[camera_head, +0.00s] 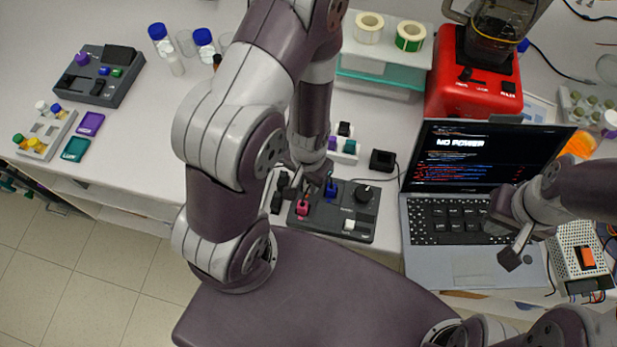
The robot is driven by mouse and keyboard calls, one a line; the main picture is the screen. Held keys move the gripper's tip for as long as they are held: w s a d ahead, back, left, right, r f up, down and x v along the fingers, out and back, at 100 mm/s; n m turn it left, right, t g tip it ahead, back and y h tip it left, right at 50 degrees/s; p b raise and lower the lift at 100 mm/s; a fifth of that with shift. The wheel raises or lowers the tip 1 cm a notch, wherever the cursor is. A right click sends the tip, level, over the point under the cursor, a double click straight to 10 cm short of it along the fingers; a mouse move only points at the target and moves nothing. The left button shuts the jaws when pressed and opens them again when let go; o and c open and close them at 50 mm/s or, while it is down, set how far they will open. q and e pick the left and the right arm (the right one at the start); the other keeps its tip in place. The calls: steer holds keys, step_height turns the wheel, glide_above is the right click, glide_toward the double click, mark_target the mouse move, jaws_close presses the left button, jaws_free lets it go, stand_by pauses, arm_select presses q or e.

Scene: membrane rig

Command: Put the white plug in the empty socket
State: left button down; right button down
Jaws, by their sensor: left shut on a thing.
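My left gripper (311,186) points down over the left part of a dark control box (330,232). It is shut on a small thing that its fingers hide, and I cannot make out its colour. A pink plug-like piece (303,208) shows just below the fingers, and a blue one (331,187) just right of them. A white piece (349,225) sits on the front of the box, and I cannot tell if it is a plug or a switch. No empty socket can be made out. My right gripper (512,245) hangs over the laptop, its jaw gap unclear.
A small white rack (349,147) with purple and dark pieces stands behind the box, partly hidden by my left arm. A black cube with a cable (382,160) sits beside it. An open laptop (474,263) reads "NO POWER". A red machine (474,97) stands behind it.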

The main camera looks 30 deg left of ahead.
arm_select(q)
steer(key=c, duration=0.8)
jaws_free()
step_height(320, 180, up, 13)
steer(key=shift+f, duration=0.2)
